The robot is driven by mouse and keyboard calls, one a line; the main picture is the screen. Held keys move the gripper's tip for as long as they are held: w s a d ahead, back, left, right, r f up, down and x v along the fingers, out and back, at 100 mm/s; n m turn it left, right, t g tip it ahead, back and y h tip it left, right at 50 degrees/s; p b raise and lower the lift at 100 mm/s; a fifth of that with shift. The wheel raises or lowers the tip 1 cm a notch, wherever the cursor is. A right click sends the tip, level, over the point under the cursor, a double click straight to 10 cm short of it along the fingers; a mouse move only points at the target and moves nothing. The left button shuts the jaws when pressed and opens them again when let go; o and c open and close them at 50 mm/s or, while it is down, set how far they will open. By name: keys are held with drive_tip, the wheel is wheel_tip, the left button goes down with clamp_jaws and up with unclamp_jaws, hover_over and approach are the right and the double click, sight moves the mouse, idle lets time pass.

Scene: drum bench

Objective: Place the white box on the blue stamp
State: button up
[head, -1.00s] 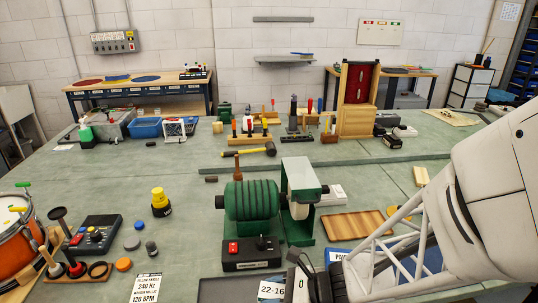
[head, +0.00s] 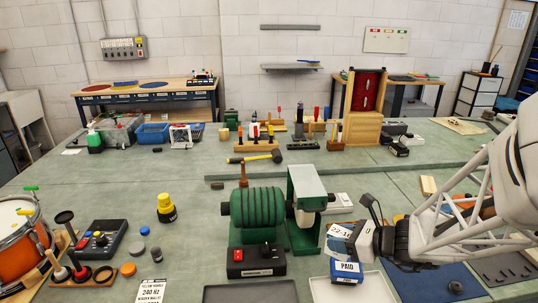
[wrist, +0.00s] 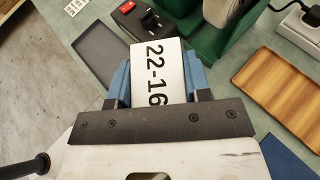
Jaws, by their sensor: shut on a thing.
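The white box (head: 340,236) carries a "22-16" label and is clamped in my gripper (head: 362,238). In the wrist view the box (wrist: 156,72) sits between the two blue fingers, label facing the camera. The stamp is not visible in the wrist view.
A green grinder-like machine (head: 257,215) with a black switch box (head: 256,262) stands close left of the box. A wooden tray (wrist: 277,85) and blue mat (head: 440,280) lie to the right.

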drive_tip(key=r+m+t, duration=0.1)
drive_tip(key=r, duration=0.1)
hover_over(347, 266)
drive_tip(key=shift+f+h, duration=0.15)
drive_tip(key=shift+h, duration=0.25)
drive_tip(key=shift+f, duration=2)
drive_tip(key=shift+f, duration=2)
drive_tip(key=shift+f, duration=0.45)
drive_tip(key=o, duration=1)
drive_tip(key=shift+c, duration=0.2)
